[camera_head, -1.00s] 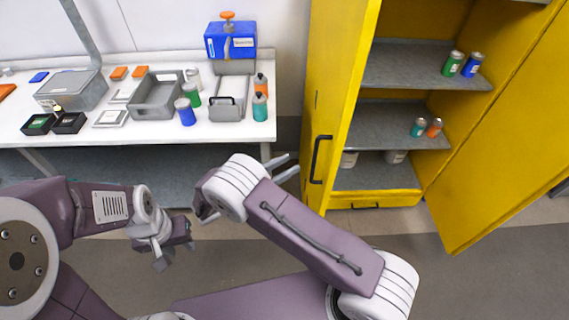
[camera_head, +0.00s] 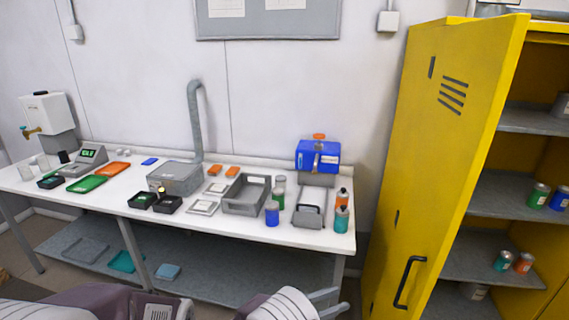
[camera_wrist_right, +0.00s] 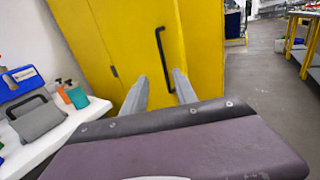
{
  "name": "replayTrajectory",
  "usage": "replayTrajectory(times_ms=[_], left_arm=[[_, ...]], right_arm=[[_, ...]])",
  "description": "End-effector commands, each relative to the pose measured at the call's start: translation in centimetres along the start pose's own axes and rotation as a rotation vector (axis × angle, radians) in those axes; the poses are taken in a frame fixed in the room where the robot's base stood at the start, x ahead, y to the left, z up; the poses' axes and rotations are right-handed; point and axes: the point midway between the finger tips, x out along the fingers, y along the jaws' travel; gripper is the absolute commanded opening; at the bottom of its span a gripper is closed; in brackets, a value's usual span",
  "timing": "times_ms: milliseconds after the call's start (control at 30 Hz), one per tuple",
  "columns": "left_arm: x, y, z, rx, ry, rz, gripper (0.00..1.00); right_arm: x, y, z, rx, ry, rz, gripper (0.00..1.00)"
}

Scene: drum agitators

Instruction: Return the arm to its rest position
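My right gripper (camera_head: 330,302) shows at the bottom of the head view, with its two grey fingers spread. In the right wrist view the right gripper (camera_wrist_right: 160,88) is open, its fingers apart and nothing between them. It points toward the yellow cabinet door (camera_wrist_right: 130,45) and its black handle (camera_wrist_right: 163,45), apart from them as far as I can tell. The right arm's white wrist joint shows low in the head view. Part of my left arm lies along the bottom left edge of the head view; its gripper is out of the picture.
The yellow cabinet (camera_head: 437,170) stands open at the right, with cans on its shelves. A white workbench (camera_head: 110,200) holds a grey tray (camera_head: 247,208), a blue device (camera_head: 318,157), bottles (camera_head: 341,212) and cans. Open floor (camera_wrist_right: 255,100) shows at the right of the wrist view.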

Motion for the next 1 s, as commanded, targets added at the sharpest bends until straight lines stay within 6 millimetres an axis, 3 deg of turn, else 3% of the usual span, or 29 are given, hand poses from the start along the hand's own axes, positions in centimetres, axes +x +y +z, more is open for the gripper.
replayTrajectory(times_ms=[67,233,367,567,700,767,867,933,1000], left_arm=[[0.0,0.0,0.0,0.000,0.000,0.000,0.36],[0.0,0.0,0.0,0.000,0.000,0.000,0.36],[0.0,0.0,0.0,0.001,0.000,0.000,0.36],[0.0,0.0,0.0,0.000,0.000,0.000,0.36],[0.0,0.0,0.0,0.000,0.000,0.000,0.36],[0.0,0.0,0.0,0.000,0.000,0.000,0.36],[0.0,0.0,0.0,0.000,0.000,0.000,0.36],[0.0,0.0,0.0,0.000,0.000,0.000,0.36],[0.0,0.0,0.0,0.001,0.000,0.000,0.36]], right_arm=[[1.3,-0.2,0.3,0.008,0.003,-0.035,0.34],[4.3,-0.3,3.4,0.092,0.033,-0.121,0.34],[7.0,-1.7,6.0,0.142,0.052,-0.206,0.34],[11.4,-7.5,8.8,0.224,0.175,-0.421,0.34],[12.9,-14.0,8.1,0.350,0.370,-0.627,0.34],[12.4,-17.1,6.9,0.449,0.489,-0.738,0.34],[8.9,-21.4,3.7,0.699,0.719,-0.952,0.34],[5.2,-22.4,1.3,0.926,0.871,-1.110,0.34],[2.1,-21.8,-0.5,1.125,0.974,-1.234,0.34]])
